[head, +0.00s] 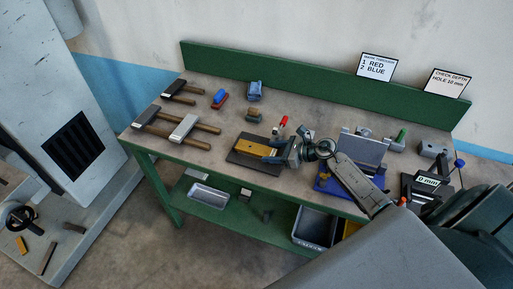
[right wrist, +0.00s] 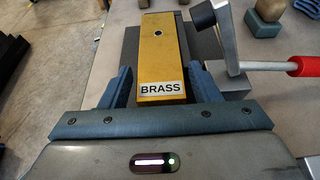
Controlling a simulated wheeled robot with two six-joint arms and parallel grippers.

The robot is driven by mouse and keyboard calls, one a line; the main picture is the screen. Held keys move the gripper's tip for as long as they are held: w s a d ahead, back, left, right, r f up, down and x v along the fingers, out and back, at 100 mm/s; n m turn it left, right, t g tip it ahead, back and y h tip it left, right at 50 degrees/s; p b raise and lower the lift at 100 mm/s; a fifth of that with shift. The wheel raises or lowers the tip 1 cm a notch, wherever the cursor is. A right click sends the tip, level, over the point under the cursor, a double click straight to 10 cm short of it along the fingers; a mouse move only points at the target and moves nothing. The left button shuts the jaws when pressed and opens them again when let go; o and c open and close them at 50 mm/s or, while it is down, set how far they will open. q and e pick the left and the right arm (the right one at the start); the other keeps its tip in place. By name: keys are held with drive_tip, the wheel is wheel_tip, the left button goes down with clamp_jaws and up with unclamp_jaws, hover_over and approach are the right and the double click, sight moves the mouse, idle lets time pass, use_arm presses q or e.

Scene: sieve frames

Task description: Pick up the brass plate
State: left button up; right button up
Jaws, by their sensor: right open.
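The brass plate (head: 255,148) lies on a dark flat block on the workbench, left of my right gripper (head: 281,153) in the head view. In the right wrist view the brass plate (right wrist: 162,50) is a yellow bar with a hole near its far end and a white BRASS label at its near end. My right gripper (right wrist: 163,82) is open, with one blue finger on each side of the plate's near end. Gaps show between fingers and plate, and I cannot tell of any contact. My left gripper is not in view.
A tool with a red handle (right wrist: 305,66) and a grey metal head stands close right of the plate. Several hammers (head: 182,127) lie at the bench's left. A blue-based fixture (head: 347,187) stands right of my gripper. Signs (head: 376,67) stand along the green back board (head: 300,73).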

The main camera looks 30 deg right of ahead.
drive_tip(key=shift+c, duration=0.5)
drive_tip(key=c, duration=1.1)
drive_tip(key=shift+r, duration=0.1)
clamp_jaws()
